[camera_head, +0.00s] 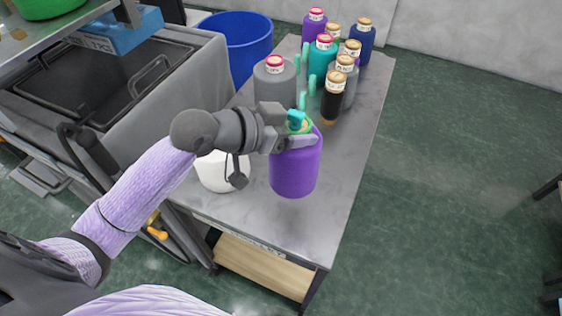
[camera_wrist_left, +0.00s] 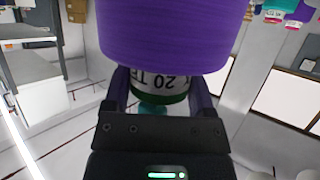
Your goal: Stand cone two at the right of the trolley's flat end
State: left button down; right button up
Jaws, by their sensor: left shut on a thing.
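A purple cone (camera_head: 296,168) with a green top hangs upright from my left gripper (camera_head: 298,130). The gripper is shut on its narrow top. In the left wrist view the purple cone (camera_wrist_left: 175,35) and its white label with dark print show between the two fingers (camera_wrist_left: 160,85). The cone is over the near part of the trolley's grey top (camera_head: 300,225), near the flat front end. I cannot tell whether its base touches the top. No number two can be read on it. My right gripper is not in view.
A white cone (camera_head: 215,174) stands left of the purple one, partly behind my gripper. A large grey cone (camera_head: 274,82) and several other cones stand at the far end. A blue bin (camera_head: 240,38) and a grey-sided cart (camera_head: 165,90) are at left. The top's front right corner is clear.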

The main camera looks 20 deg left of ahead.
pick_arm(q)
jog(key=shift+w+d+f+t, duration=0.2)
jog(key=shift+w+t, duration=0.1)
jog(key=shift+w, duration=0.1)
notch_tip(320, 180, down, 10)
jog(key=b, duration=0.4)
jog(key=shift+w+f+n, duration=0.15)
jog(key=shift+n, duration=0.15)
grip_release()
jog(key=shift+f+y, duration=0.15)
jog(key=shift+y, duration=0.15)
jog(key=p, duration=0.3)
send_near(272, 169)
jog(key=x, duration=0.4)
jog(key=shift+w+f, duration=0.15)
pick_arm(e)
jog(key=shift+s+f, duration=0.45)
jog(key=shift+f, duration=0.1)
